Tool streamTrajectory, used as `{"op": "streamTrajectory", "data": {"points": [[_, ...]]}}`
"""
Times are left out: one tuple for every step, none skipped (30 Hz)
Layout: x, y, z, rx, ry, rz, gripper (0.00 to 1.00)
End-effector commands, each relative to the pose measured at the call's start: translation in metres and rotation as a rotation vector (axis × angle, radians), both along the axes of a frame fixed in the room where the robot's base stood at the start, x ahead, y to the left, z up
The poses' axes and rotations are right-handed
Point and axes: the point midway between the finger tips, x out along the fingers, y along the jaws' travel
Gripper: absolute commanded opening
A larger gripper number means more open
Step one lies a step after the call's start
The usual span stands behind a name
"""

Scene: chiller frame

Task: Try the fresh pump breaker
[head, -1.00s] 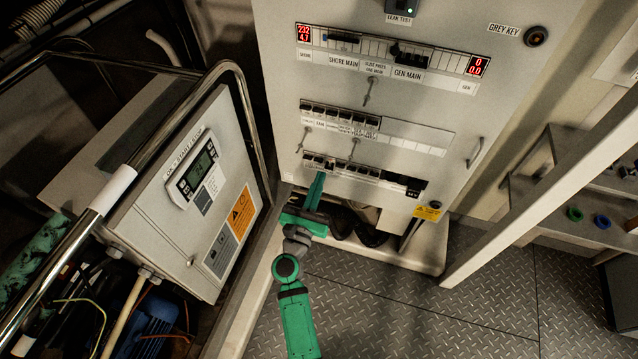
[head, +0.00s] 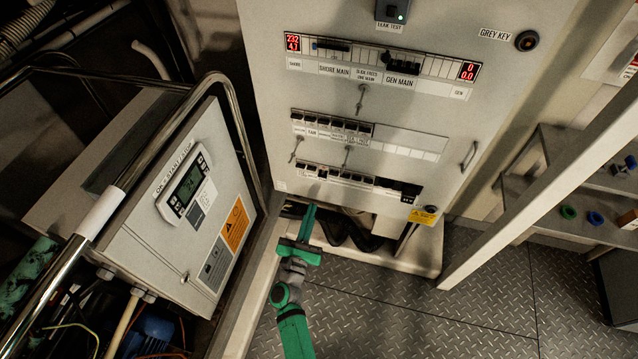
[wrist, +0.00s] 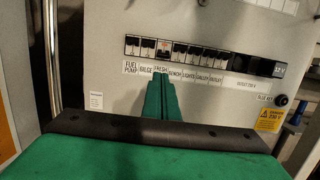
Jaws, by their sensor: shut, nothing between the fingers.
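The fresh breaker (wrist: 164,48) is the third switch from the left in the lowest breaker row, above a label reading FRESH. Its face looks different from its neighbours, with a lighter, reddish patch; its exact lever position is too small to tell. In the head view the lowest breaker row (head: 345,177) sits near the panel's bottom. My gripper (head: 311,208) is green, with its fingers together and empty. Its tips are below the row in the head view. In the wrist view the fingertips (wrist: 160,76) overlap the FRESH label's lower part, apart from the switch.
The grey panel (head: 400,125) carries two upper breaker rows, small keys and a handle (head: 469,156) at right. A control box (head: 200,215) with a tubular rail stands at left. A slanted pale post (head: 540,195) stands right. Chequer-plate floor (head: 480,300) is clear.

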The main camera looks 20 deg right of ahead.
Motion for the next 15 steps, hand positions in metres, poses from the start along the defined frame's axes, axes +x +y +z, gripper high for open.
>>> {"op": "streamTrajectory", "data": {"points": [[-0.001,-0.001,-0.001,0.0,0.0,0.0,0.0],[-0.001,-0.001,-0.001,0.0,-0.001,-0.001,0.0],[-0.001,-0.002,-0.001,0.0,-0.001,-0.002,0.0],[-0.001,-0.002,-0.001,0.0,-0.001,-0.003,0.0],[-0.001,-0.003,-0.001,0.0,-0.001,-0.004,0.0],[-0.001,-0.004,-0.001,0.0,-0.001,-0.005,0.0],[-0.001,-0.004,-0.001,0.0,-0.001,-0.006,0.0],[-0.002,-0.005,-0.001,0.0,0.0,-0.007,0.0],[-0.001,-0.005,-0.001,0.0,0.0,-0.008,0.0],[-0.001,-0.006,-0.001,0.0,-0.001,-0.008,0.0],[0.0,-0.006,-0.001,0.0,-0.001,-0.008,0.0],[0.002,-0.006,0.0,0.0,-0.001,-0.007,0.0],[0.003,-0.007,0.0,0.0,-0.001,-0.006,0.0],[0.006,-0.008,0.001,-0.001,-0.001,-0.005,0.0],[0.01,-0.01,0.001,0.0,-0.001,-0.004,0.0]]}}
